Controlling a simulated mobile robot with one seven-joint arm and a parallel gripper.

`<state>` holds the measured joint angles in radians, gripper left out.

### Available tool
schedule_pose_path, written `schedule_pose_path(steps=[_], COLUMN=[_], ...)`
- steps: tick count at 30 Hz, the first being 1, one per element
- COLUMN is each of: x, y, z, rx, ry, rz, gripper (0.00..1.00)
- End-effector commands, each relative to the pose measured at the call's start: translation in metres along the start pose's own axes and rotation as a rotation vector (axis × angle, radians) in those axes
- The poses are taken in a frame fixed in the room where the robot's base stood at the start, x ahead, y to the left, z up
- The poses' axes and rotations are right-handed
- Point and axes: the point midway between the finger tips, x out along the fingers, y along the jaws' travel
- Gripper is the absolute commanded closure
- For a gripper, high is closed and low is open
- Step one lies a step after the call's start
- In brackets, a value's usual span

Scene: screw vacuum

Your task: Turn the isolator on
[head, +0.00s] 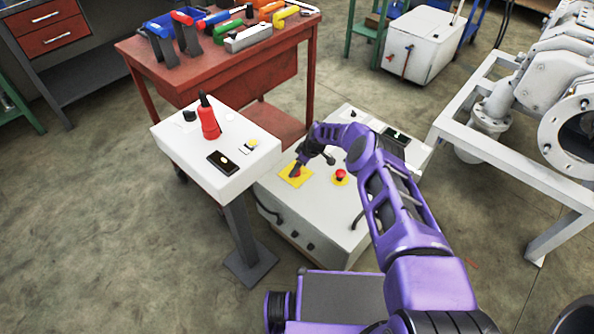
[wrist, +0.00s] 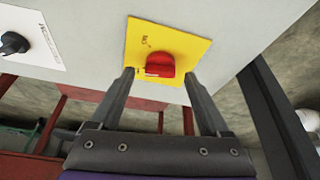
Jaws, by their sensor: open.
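The isolator is a red rotary knob (wrist: 160,65) on a square yellow plate (wrist: 180,42). The plate also shows in the head view (head: 292,182) on top of the low white control cabinet (head: 345,200), with the knob mostly covered by my gripper. My gripper (wrist: 158,78) is open at the isolator, one fingertip on each side of the knob in the wrist view. Gaps show between the knob and both fingers, and nothing is held. How deep the fingertips reach around the knob cannot be told.
A red emergency button (head: 340,174) on yellow sits right of the isolator. A white pedestal panel (head: 240,178) with a red bottle-like object (head: 208,120) stands close on the left. A red workbench (head: 215,80) with tools is behind. Pale machinery (head: 540,100) fills the right.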

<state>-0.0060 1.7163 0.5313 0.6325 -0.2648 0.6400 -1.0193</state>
Motion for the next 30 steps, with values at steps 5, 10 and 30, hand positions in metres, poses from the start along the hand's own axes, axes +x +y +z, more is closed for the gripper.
schedule_pose_path(steps=[5, 10, 30], x=[0.0099, 0.0103, 0.0102], y=[0.0000, 0.0001, -0.0001], z=[0.0004, 0.0002, 0.0002], rx=[0.000, 0.000, 0.001], ry=[0.000, 0.000, 0.000], rz=[0.001, 0.001, 0.000], gripper=[0.20, 0.20, 1.00])
